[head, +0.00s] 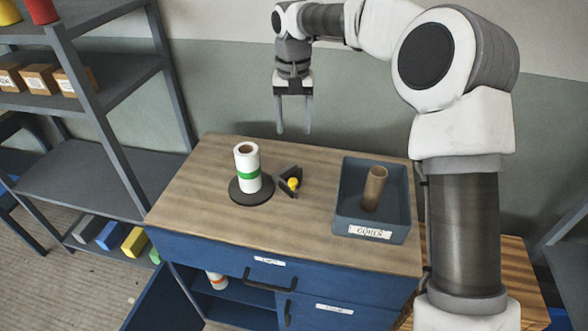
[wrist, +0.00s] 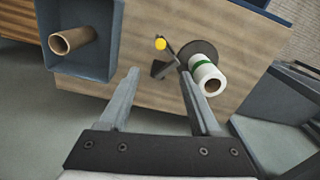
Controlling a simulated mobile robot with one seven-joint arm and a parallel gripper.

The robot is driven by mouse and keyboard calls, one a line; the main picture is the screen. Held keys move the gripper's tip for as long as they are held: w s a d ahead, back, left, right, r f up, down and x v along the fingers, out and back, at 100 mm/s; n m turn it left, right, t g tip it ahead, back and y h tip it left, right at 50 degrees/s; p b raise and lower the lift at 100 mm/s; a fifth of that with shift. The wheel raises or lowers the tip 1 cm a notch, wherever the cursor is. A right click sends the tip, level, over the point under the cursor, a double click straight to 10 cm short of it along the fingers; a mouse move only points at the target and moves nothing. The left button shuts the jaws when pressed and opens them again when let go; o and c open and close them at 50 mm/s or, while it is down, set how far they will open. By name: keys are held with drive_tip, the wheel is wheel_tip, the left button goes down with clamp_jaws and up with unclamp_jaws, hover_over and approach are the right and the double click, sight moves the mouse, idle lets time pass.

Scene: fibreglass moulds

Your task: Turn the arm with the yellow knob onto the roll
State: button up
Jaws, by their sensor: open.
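A white roll with a green band (head: 246,160) stands upright on a round dark base (head: 240,196) on the cabinet top. A small dark angled arm (head: 287,172) with a yellow knob (head: 293,183) is just right of the roll, apart from it. In the wrist view the roll (wrist: 207,76) is on the right, with the yellow knob (wrist: 161,44) and the dark arm (wrist: 160,68) to its left. My gripper (head: 294,131) is open and empty, above the back of the cabinet. Its two fingers also show in the wrist view (wrist: 164,85).
A blue-grey bin (head: 342,218) labelled "CORES" holds a brown cardboard tube (head: 374,188) at the right of the wooden top (head: 310,235). A grey shelf rack (head: 85,180) stands at the left. The front middle of the top is clear.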

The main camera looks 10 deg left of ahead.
sight(293, 180)
wheel_tip(293, 180, down, 18)
drive_tip(key=shift+w+r+p, duration=0.1)
drive_tip(key=shift+r+p, duration=0.15)
drive_tip(key=shift+p, duration=0.45)
clamp_jaws()
idle(1.2)
